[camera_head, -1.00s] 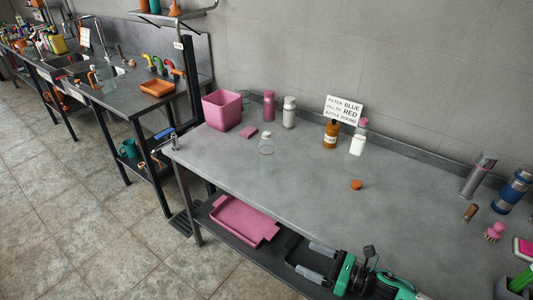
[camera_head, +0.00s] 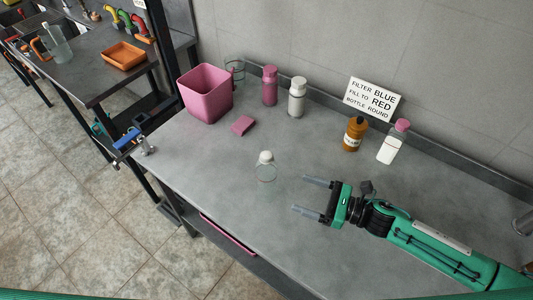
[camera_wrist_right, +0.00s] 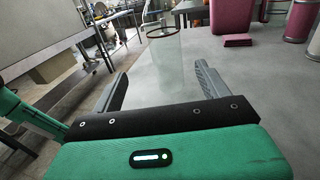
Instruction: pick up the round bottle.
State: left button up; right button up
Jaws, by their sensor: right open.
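A clear round bottle (camera_head: 266,172) with a whitish cap stands upright on the grey bench, left of my right gripper. My right gripper (camera_head: 312,196) is open and empty, its two fingers pointing left toward the bottle with a gap between. In the right wrist view the clear bottle (camera_wrist_right: 165,62) stands ahead, in line with the space between the fingers of the gripper (camera_wrist_right: 160,76); its top is partly cut off. My left gripper is not in view.
A pink bin (camera_head: 205,95), a pink block (camera_head: 243,125), a pink bottle (camera_head: 270,86) and a white bottle (camera_head: 297,98) stand behind. An amber bottle (camera_head: 354,134) and a pink-capped white bottle (camera_head: 392,142) stand by a sign (camera_head: 374,98). The bench around the clear bottle is free.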

aim_at(275, 181)
jog(key=x, duration=0.1)
jog(key=p+x, duration=0.1)
jog(key=x, duration=0.1)
jog(key=p+x, duration=0.1)
jog(key=x, duration=0.1)
jog(key=shift+r, duration=0.4)
jog(key=x, duration=0.2)
jog(key=shift+w+a+f+p, duration=0.2)
jog(key=shift+a+p, duration=0.05)
jog(key=shift+p, duration=0.05)
jog(key=shift+w+a, duration=0.2)
jog(key=shift+a, duration=0.25)
jog(key=shift+w+a+p, duration=0.1)
jog(key=shift+a+p, duration=0.1)
jog(key=shift+p, duration=0.1)
jog(key=p+x, duration=0.1)
jog(key=x, duration=0.1)
jog(key=p+x, duration=0.1)
jog(key=x, duration=0.1)
jog(key=shift+w, duration=0.35)
jog(key=shift+a, duration=0.25)
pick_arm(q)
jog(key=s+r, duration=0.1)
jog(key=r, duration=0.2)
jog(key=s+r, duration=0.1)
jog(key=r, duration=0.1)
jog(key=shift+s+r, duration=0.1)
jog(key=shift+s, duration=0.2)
pick_arm(e)
jog(key=c, duration=1.1)
